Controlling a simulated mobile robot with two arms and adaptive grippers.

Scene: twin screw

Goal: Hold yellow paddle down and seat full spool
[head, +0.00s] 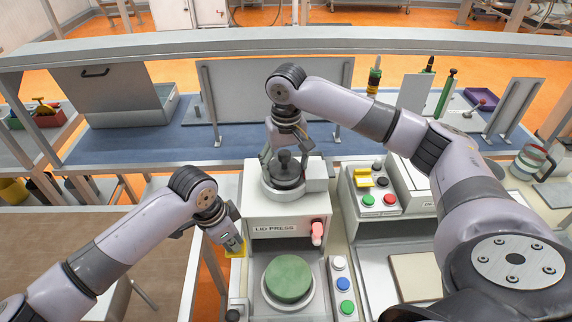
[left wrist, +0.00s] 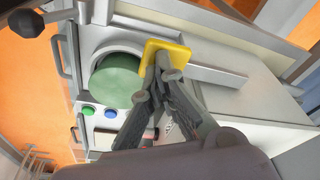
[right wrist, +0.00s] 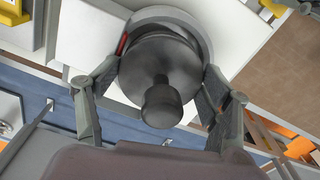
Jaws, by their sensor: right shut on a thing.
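The yellow paddle (head: 238,249) sticks out at the left side of the lid press (head: 288,226). My left gripper (head: 230,240) has its fingers together, with the tips at the paddle; the left wrist view shows them against the yellow plate (left wrist: 165,50). The dark grey spool (head: 284,172), with a knob on top, stands in the round ring on top of the press. My right gripper (head: 285,163) is shut on the spool, one finger on each side in the right wrist view (right wrist: 158,88). How deep the spool sits is hard to tell.
A green round block (head: 289,278) sits in the press's lower bay, beside several coloured buttons (head: 343,284). A pink-red handle (head: 317,232) is on the press front. A button box (head: 376,192) stands to the right. A blue-topped bench (head: 150,146) lies behind.

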